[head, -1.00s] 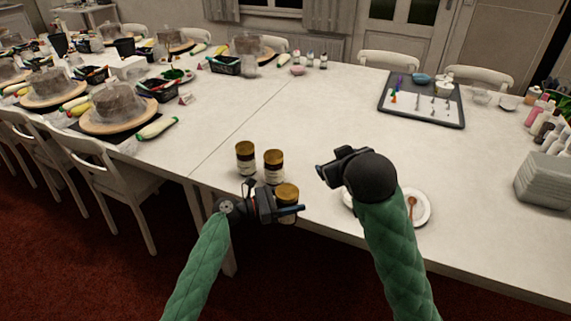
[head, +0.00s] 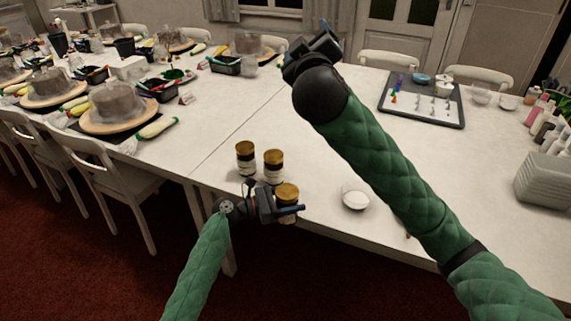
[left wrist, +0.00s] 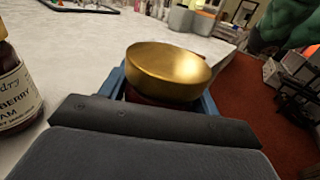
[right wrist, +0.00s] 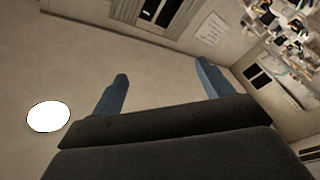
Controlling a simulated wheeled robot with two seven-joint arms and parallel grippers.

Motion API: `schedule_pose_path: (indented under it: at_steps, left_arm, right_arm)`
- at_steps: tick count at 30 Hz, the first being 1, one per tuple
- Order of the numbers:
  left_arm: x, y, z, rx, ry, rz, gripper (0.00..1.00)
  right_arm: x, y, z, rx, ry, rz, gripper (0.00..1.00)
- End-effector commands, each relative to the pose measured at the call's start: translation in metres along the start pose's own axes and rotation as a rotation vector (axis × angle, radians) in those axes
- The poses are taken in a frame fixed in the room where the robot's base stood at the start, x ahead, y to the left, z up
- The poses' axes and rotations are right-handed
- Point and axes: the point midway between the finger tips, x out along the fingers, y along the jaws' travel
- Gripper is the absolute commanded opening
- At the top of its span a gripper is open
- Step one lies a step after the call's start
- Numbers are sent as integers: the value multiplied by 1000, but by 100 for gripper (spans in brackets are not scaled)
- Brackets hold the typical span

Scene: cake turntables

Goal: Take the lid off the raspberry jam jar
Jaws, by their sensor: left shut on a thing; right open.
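My left gripper (head: 284,207) is shut around a jar with a gold lid (head: 287,191) at the table's near edge. In the left wrist view, the gold lid (left wrist: 168,68) is on the jar, above the fingers, with a strip of dark red glass below it. This jar's label is hidden. Two more gold-lidded jars, the left one (head: 245,158) and the right one (head: 273,166), stand just behind it. My right gripper (head: 313,52) is open and empty, raised high over the table's far side.
A small white bowl (head: 355,196) stands right of the jars. A dark tray (head: 452,118) with small tools lies at the back right, and grey stacked containers (head: 543,181) at the right edge. Cake turntables (head: 118,124) fill the left table. The middle is clear.

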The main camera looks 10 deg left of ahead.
Motion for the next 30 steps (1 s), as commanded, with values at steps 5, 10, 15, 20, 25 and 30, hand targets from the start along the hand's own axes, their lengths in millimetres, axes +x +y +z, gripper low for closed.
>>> schedule_pose_path:
  at_steps: [5, 10, 15, 20, 25, 30]
  left_arm:
    - [0, 0, 1, 1, -1, 0, 0]
    - [0, 0, 1, 1, -2, 0, 0]
    - [0, 0, 1, 1, -1, 0, 0]
    - [0, 0, 1, 1, -2, 0, 0]
    - [0, 0, 1, 1, -1, 0, 0]
    - [0, 0, 1, 1, -1, 0, 0]
  right_arm:
    - [9, 15, -53, -95, 157, 93, 79]
    - [12, 22, -103, -201, 328, 179, 79]
    - [9, 19, -153, -333, 529, 256, 79]
    - [0, 0, -193, -491, 747, 304, 79]
    - [-11, -36, -215, -668, 964, 309, 79]
    - [-20, -82, -215, -849, 1160, 264, 79]
